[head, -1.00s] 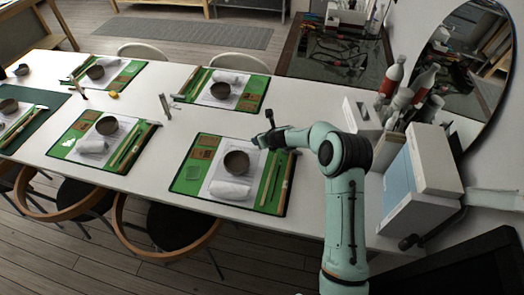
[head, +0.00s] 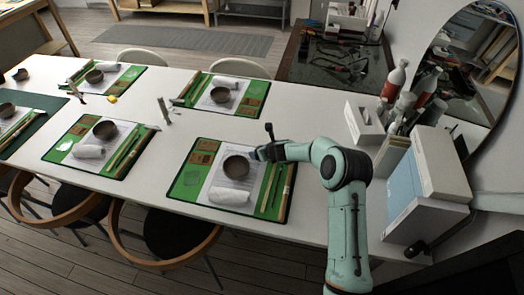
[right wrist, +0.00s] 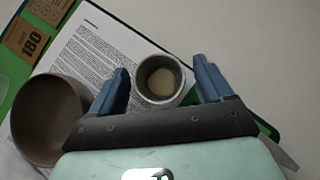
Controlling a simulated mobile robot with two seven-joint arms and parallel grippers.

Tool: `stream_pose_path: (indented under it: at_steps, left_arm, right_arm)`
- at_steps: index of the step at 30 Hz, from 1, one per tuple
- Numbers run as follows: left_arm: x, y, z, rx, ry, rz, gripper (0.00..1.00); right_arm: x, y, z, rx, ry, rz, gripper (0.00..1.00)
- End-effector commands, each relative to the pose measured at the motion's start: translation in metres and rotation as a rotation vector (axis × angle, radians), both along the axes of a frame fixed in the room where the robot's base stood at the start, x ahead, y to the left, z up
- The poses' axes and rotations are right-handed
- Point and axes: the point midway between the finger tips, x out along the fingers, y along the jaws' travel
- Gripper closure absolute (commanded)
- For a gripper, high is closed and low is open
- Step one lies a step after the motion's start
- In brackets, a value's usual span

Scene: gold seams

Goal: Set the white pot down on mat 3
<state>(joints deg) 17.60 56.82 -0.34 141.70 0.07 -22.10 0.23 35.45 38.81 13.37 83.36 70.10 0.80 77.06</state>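In the right wrist view a small pale grey-white pot (right wrist: 160,79) with a cream-coloured inside is between the two blue fingers of my right gripper (right wrist: 163,78). A narrow gap shows on each side of the pot, so the fingers are open around it. The pot appears over the right edge of the printed sheet, beside a brown bowl (right wrist: 48,118). In the head view my right gripper (head: 257,153) is low over the near-right green mat (head: 186,186), just right of the bowl (head: 236,167); the pot is not distinguishable there. No mat number is readable. My left gripper is not in view.
The near-right mat also holds a rolled white cloth (head: 228,196), brown cards (head: 205,152) and long sticks (head: 277,188). Several similar mats lie on the white table (head: 170,203). A small stand (head: 164,109) is left of it. Boxes and bottles (head: 396,80) crowd the right side.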

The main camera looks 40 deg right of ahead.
Motion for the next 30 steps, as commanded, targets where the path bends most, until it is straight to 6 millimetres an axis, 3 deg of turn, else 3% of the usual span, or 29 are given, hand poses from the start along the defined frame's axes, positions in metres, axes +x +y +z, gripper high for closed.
stream_pose_path:
  at_steps: [11, 24, 30]
  left_arm:
    - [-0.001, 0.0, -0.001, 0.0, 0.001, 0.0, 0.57]
    - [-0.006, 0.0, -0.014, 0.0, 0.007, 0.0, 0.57]
    - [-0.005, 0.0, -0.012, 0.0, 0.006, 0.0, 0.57]
  right_arm:
    - [-0.007, 0.0, 0.011, -0.001, -0.002, -0.001, 0.2]
    - [-0.066, 0.008, 0.07, -0.002, -0.001, -0.001, 0.2]
    - [-0.082, 0.01, 0.085, 0.0, 0.0, 0.0, 0.2]
